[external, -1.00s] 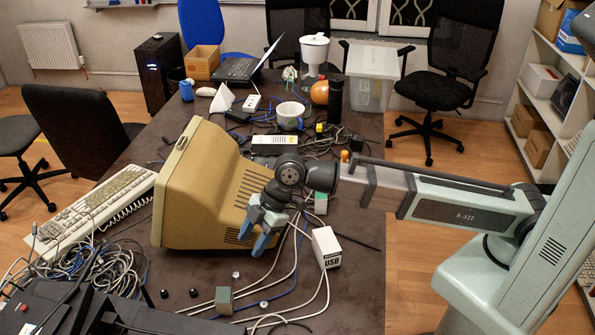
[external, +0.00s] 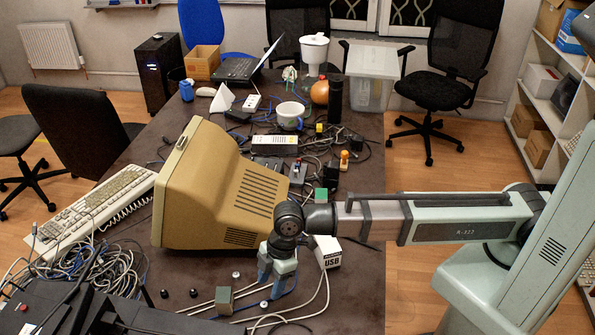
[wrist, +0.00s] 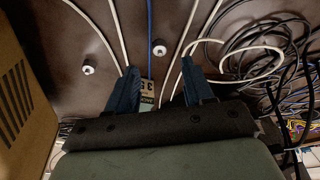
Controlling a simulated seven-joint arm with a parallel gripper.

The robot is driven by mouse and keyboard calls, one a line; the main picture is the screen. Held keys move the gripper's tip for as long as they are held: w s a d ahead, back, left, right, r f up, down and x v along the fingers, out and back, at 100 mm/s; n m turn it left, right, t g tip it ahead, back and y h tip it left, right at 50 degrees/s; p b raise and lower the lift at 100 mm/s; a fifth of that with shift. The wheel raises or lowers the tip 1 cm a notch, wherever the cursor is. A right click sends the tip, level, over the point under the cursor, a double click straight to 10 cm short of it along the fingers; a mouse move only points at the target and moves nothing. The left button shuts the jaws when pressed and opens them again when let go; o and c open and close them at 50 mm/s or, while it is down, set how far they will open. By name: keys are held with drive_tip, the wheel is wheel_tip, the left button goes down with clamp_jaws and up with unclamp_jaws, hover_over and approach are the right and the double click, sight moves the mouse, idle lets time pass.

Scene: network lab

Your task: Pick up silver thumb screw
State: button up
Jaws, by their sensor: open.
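My gripper (external: 272,292) points down over the front part of the dark table, right of the beige monitor. In the wrist view, its blue fingers (wrist: 160,72) are apart with no screw between them. One small silver thumb screw (external: 264,304) lies on the table just below the fingertips in the external view. What looks like the same screw (wrist: 159,46) shows just beyond the fingertips in the wrist view, beside a blue cable. Another silver screw (external: 236,275) lies nearer the monitor; it appears left of the fingers in the wrist view (wrist: 88,66).
The beige monitor (external: 195,200) stands close to my gripper. A small grey-green block (external: 223,300) and white cables (external: 325,292) lie nearby. A white USB box (external: 328,254) stands behind my gripper. Two black knobs (external: 179,293) lie further left. A cable tangle (wrist: 262,50) fills the wrist view's right.

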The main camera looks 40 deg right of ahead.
sight(264, 302)
drive_tip(key=shift+x, duration=3.1)
drive_tip(key=shift+a, duration=0.15)
clamp_jaws()
